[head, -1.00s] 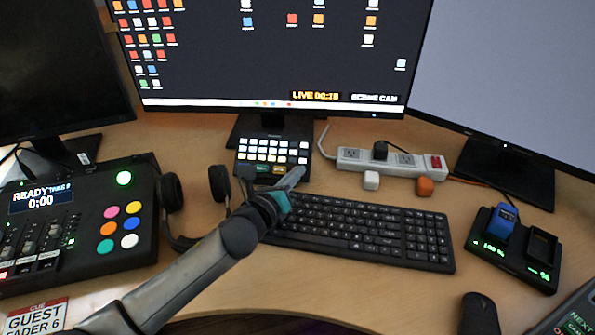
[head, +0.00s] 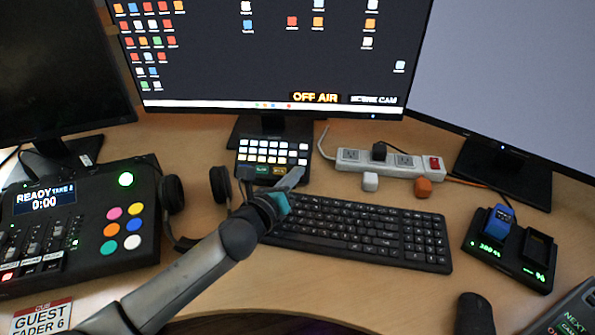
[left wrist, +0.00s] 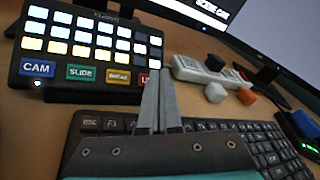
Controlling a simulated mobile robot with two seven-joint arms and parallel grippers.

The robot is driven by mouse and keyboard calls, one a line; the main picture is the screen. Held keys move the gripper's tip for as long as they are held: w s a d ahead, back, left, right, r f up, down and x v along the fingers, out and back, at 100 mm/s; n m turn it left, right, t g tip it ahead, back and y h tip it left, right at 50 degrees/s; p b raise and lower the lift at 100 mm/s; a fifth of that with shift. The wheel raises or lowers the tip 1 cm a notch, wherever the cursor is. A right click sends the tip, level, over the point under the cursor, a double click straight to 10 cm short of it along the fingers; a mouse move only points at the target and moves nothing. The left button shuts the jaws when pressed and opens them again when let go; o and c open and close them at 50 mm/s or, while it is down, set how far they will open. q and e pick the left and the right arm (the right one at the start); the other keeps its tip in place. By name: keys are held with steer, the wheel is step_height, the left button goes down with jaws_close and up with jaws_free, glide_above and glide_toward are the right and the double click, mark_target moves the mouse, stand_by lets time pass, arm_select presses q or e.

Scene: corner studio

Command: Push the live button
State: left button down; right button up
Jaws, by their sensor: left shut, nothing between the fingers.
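The button panel (head: 271,154) stands below the middle monitor, with rows of lit white and yellow keys. In the left wrist view its front row has blue CAM (left wrist: 37,68), green SLIDE (left wrist: 81,73), a yellow key (left wrist: 118,76) and a red key (left wrist: 144,79) whose label starts with LI. My left gripper (head: 295,174) is shut and empty, its tips at the panel's front right corner. In the left wrist view the fingertips (left wrist: 159,76) cover part of the red key; I cannot tell whether they touch it. The monitor banner (head: 315,98) reads OFF AIR.
A keyboard (head: 360,229) lies under and right of the gripper. Headphones (head: 172,192) and a mixer console (head: 85,225) are at left. A power strip (head: 388,161) and a charger (head: 511,248) are at right. Bare desk lies in front of the keyboard.

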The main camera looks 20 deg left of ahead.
arm_select(q)
steer(key=s+r+p, duration=0.1)
steer(key=r+p, duration=0.1)
steer(key=shift+s+d+r+p, duration=0.1)
steer(key=shift+s+p, duration=0.1)
steer(key=shift+p, duration=0.1)
steer(key=s+r+p, duration=0.2)
steer(key=p, duration=0.1)
steer(key=shift+s+d+r, duration=0.1)
steer(key=shift+d+r, duration=0.1)
steer(key=shift+r, duration=0.15)
steer(key=shift+f, duration=0.1)
